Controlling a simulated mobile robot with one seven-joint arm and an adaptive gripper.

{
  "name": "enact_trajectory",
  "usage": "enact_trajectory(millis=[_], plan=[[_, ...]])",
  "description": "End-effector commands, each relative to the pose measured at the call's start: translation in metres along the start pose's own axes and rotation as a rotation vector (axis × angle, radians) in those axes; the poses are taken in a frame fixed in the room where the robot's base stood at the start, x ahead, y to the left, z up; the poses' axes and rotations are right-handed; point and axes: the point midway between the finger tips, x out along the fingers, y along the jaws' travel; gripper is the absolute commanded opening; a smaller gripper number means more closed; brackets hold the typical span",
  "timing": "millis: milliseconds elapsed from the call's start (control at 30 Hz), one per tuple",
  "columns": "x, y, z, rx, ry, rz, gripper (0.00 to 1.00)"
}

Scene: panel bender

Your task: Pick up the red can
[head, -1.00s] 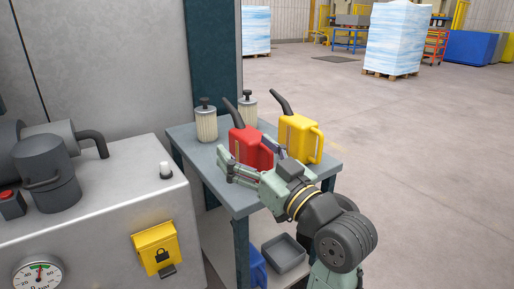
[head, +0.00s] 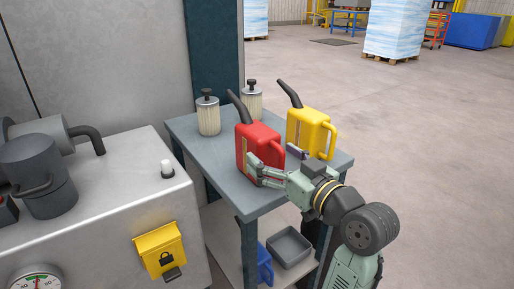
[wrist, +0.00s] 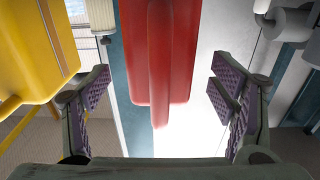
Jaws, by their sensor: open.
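The red can (head: 257,146) stands upright on the grey-blue table (head: 211,164), with its black spout tilted up to the left. My gripper (head: 276,164) is at the near side of the red can, level with its lower body. In the wrist view my gripper (wrist: 160,103) is open, with one purple-padded finger to each side. The red can (wrist: 158,50) stands ahead between the fingers, with gaps on both sides. I cannot tell how deep it is between them. Part of its lower right side is hidden by my gripper in the head view.
A yellow can (head: 308,130) stands close to the right of the red can; it also shows at left in the wrist view (wrist: 30,50). Two filters, one nearer (head: 208,117) and one farther (head: 252,104), stand behind. A grey machine (head: 100,215) is at left. A grey bin (head: 289,247) sits below.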

Motion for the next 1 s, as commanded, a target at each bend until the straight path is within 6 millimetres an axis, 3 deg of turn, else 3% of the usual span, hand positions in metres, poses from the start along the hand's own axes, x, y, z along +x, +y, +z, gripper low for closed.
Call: enact_trajectory(millis=[233, 533, 1000], plan=[[0.036, 0.000, 0.000, 0.002, -0.001, -0.002, 0.78], [0.043, 0.000, 0.002, 0.000, 0.000, -0.001, 0.78], [0.042, 0.000, 0.001, 0.000, 0.000, 0.000, 0.48]])
